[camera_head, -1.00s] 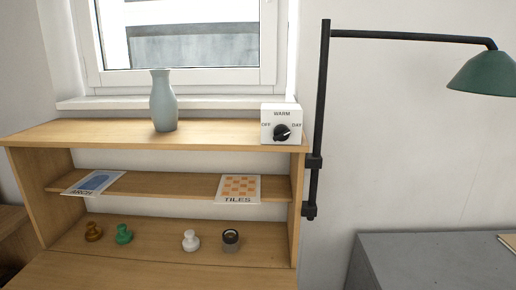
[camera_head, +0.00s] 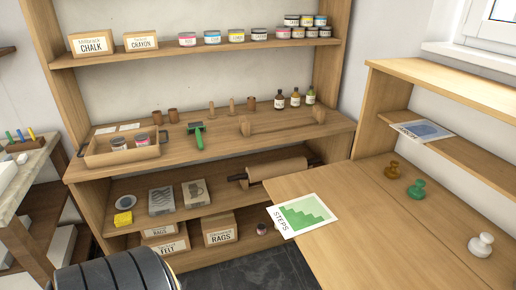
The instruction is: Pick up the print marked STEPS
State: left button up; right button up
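The print marked STEPS (camera_head: 303,215) is a white sheet with a green stair-shaped picture. It lies at the left corner of the wooden desk top (camera_head: 400,235), and part of it juts out past the edge. Its label faces the lower left. Neither of my grippers shows in the head view. A dark ribbed cylindrical part at the bottom left may be part of my own arm.
Another print (camera_head: 422,131) lies on the small shelf at right, jutting over its edge. Brown (camera_head: 392,170), green (camera_head: 417,189) and white (camera_head: 481,244) knobbed stamps stand on the desk. A shelf unit (camera_head: 335,137) with a tray (camera_head: 95,152), roller (camera_head: 277,169) and jars stands behind. Desk front is clear.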

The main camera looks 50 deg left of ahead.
aim_at(295, 218)
jog(key=u, duration=1.2)
